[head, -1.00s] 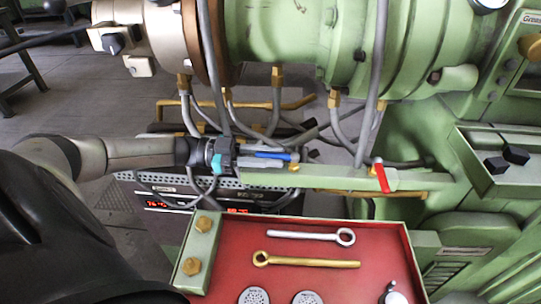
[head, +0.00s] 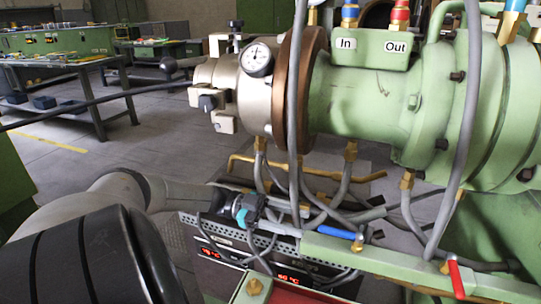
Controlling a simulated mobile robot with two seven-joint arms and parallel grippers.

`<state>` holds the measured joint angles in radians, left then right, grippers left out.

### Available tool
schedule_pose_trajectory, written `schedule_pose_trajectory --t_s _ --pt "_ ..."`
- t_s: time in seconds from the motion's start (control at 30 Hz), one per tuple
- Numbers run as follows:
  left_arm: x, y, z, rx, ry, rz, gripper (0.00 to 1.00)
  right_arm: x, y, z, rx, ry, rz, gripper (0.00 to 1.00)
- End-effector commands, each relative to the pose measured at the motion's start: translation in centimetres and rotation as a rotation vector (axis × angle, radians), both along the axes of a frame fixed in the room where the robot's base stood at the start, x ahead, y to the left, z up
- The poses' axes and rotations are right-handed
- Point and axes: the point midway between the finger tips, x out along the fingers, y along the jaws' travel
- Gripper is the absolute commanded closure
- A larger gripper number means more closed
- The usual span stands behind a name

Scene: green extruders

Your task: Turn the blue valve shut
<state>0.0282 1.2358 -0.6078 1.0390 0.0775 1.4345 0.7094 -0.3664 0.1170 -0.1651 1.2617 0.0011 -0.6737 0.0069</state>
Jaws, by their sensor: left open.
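The blue valve (head: 336,232) is a flat blue lever on a brass stem on the green rail, at the lower right of centre in the head view. Its lever points left, roughly along the rail. My left gripper (head: 296,228) comes in from the left with its fingers open. Its fingertips are just left of the lever's free end, and the fingers seem empty. Hoses cross close by and partly blur the finger outline. My right gripper is not in view.
A red valve lever (head: 455,279) hangs across the rail (head: 400,254) further right. Grey hoses (head: 467,130) run down to the rail. A control box with red displays (head: 290,277) stands below my gripper. The green extruder barrel (head: 365,98) fills the space above.

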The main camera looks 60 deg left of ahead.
Motion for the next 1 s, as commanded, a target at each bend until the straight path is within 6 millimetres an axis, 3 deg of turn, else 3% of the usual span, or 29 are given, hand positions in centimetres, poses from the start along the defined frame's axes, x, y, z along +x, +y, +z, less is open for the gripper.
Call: schedule_pose_trajectory --t_s 0.2,0.4,1.0 --pt "-2.1 3.3 -0.1 0.001 0.001 0.002 0.49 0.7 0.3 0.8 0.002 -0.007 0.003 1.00" --pt "-3.1 4.8 -0.1 0.000 0.001 0.000 0.49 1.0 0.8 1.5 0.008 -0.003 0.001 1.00" --pt "-3.4 5.2 0.0 0.000 0.000 -0.001 0.49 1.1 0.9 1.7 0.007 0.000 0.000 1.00"
